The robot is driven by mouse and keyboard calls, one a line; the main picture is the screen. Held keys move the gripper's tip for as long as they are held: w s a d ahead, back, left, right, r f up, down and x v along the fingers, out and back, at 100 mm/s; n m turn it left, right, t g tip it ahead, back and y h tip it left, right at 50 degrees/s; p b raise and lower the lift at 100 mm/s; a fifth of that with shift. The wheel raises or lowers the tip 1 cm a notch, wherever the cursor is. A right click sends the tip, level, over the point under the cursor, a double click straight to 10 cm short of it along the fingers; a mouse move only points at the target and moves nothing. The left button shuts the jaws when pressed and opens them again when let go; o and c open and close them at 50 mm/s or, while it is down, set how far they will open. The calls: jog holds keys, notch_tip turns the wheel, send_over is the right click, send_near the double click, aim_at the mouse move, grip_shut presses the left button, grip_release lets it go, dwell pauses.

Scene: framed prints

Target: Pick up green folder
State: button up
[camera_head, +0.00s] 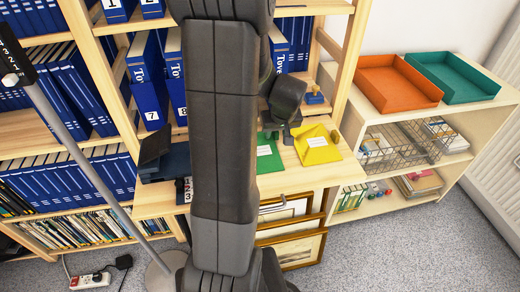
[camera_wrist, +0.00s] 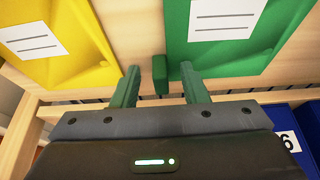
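The green folder (camera_head: 266,160) with a white label lies on the wooden shelf top, partly hidden behind my arm in the head view. In the wrist view the green folder (camera_wrist: 245,62) fills the upper right. My gripper (camera_wrist: 160,88) is open, its two dark green fingers spread apart. The right finger overlaps the folder's near left part in the picture; I cannot tell whether it touches. A small dark green piece shows between the fingers; I cannot tell what it is. In the head view my gripper is mostly hidden.
A yellow folder (camera_head: 320,150) lies just right of the green one, and at upper left in the wrist view (camera_wrist: 62,45). Blue binders (camera_head: 150,95) fill the shelves. Orange (camera_head: 397,84) and teal (camera_head: 455,78) trays stand on the right cabinet. Framed pictures (camera_head: 295,245) lean below.

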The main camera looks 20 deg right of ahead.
grip_shut()
jog(key=shift+r, duration=0.1)
